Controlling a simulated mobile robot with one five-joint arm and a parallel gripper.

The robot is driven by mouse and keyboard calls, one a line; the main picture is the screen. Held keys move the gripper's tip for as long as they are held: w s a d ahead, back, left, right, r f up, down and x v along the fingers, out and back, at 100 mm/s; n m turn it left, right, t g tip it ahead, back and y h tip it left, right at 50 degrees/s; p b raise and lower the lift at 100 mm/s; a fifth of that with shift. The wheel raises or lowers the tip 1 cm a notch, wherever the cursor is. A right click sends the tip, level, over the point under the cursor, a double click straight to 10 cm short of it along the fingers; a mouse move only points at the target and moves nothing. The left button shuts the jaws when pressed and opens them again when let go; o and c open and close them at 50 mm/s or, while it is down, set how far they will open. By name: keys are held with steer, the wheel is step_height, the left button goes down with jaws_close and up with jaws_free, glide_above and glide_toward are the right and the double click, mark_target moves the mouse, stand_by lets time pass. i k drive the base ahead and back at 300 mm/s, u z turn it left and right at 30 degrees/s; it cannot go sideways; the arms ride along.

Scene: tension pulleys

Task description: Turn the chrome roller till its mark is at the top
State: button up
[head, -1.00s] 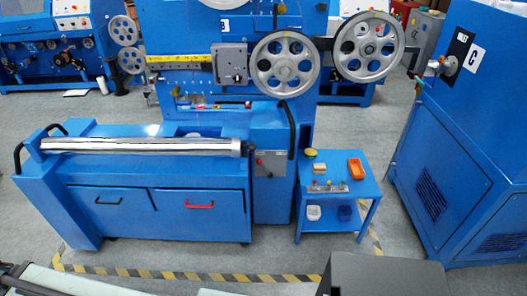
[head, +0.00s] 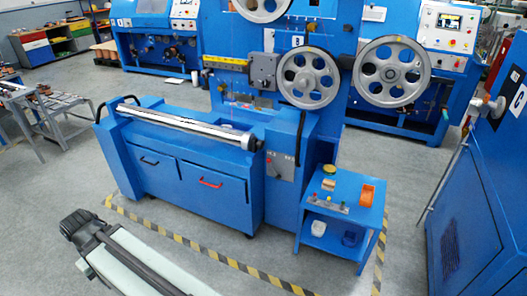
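The chrome roller (head: 185,124) is a long shiny cylinder. It lies across the top of a low blue machine (head: 205,200), running from the back left to the front right. I cannot make out any mark on the roller at this distance.
Yellow-black floor tape (head: 180,240) runs in front. A pale bar with a dark end (head: 140,262) lies across the lower left. A blue cabinet (head: 480,200) bounds the right.

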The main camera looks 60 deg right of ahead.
mark_target(226, 136)
steer(key=z, duration=1.85)
steer(key=i, duration=1.65)
steer(key=u, duration=0.05)
steer(key=k, duration=1.8)
steer(key=u, duration=0.35)
steer(key=i, duration=0.55)
steer(key=u, duration=0.25)
